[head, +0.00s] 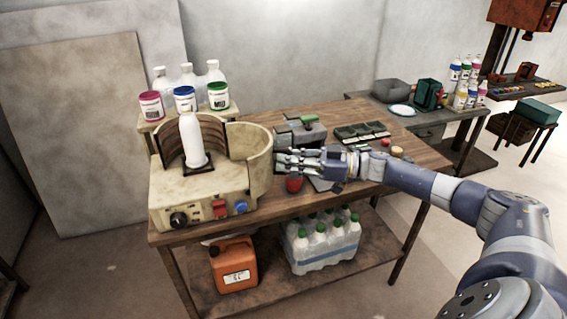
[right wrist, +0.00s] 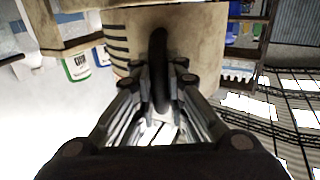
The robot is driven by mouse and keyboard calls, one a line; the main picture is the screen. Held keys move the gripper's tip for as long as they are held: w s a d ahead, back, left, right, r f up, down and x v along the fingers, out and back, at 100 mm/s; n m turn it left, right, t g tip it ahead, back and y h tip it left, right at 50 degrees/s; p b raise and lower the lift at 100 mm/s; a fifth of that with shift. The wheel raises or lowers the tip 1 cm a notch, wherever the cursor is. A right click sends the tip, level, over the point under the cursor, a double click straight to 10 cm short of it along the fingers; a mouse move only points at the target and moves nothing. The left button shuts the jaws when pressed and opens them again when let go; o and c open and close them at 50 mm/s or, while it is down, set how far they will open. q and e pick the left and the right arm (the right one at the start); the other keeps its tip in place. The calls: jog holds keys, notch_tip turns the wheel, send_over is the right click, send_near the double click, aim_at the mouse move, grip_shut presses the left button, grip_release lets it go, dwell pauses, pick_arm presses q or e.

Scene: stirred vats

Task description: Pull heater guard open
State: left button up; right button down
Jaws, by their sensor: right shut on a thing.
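The heater (head: 185,205) is a worn beige unit with a dark knob, a red switch and a blue button on its front. A white bottle (head: 192,142) stands upright on its dark plate. The curved beige heater guard (head: 258,160) stands at the heater's right side, and the front of the heater is uncovered. It also shows in the right wrist view (right wrist: 200,38). My right gripper (head: 284,161) is at the guard's outer right face. In the right wrist view its fingers (right wrist: 162,85) are shut on the dark guard handle (right wrist: 158,50). My left gripper is not in view.
The wooden table (head: 270,208) carries the heater. A red cup (head: 294,184) sits just below my right gripper, and a grey-green device (head: 300,130) stands behind it. Tubs and bottles stand on a shelf (head: 150,124) behind the heater. An orange canister (head: 233,265) is underneath.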

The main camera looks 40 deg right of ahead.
jog(key=shift+d+f, duration=0.2)
jog(key=shift+d, duration=0.05)
jog(key=c, duration=1.6)
grip_release()
jog(key=shift+d, duration=0.1)
jog(key=shift+d+r, duration=0.1)
jog(key=v, duration=1.2)
